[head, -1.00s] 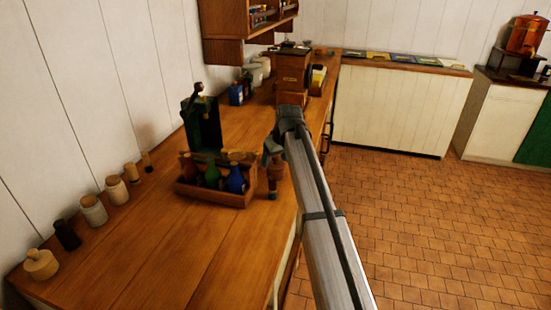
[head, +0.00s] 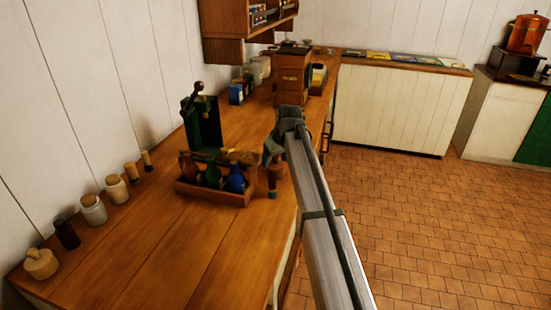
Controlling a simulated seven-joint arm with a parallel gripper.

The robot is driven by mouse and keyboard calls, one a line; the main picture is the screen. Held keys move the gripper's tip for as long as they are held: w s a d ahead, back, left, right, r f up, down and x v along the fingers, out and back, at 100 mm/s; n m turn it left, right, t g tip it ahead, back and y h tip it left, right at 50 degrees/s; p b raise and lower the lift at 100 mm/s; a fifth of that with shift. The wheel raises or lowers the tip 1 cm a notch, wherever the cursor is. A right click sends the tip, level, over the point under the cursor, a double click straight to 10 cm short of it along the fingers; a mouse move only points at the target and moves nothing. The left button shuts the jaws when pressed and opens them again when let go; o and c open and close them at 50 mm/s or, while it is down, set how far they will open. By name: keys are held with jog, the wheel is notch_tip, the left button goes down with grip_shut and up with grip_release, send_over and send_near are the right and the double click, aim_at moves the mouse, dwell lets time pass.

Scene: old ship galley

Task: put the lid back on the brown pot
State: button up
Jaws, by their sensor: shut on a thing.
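My gripper (head: 272,183) hangs over the right edge of the wooden counter, just right of the bottle crate. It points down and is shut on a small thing. A reddish-brown shape shows at the fingers, but it is too small and dark to tell its outline or whether it is the lid. A dark brown pot (head: 67,236) stands upright at the left end of the counter, with no pale lid visible on it, unlike its neighbours. A squat tan pot (head: 41,265) with a knobbed top stands nearest, left of it. My gripper is far from both.
Cork-topped jars (head: 94,211) line the wall side. A wooden crate (head: 215,194) of coloured bottles and a tall green device (head: 203,125) stand mid-counter. A wooden box (head: 291,78) stands behind my gripper. The front left of the counter (head: 165,240) is clear.

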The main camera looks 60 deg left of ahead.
jog(key=o, duration=1.1)
jog(key=shift+r, duration=0.15)
jog(key=shift+r, duration=3.35)
grip_shut()
jog(key=shift+f, duration=1.75)
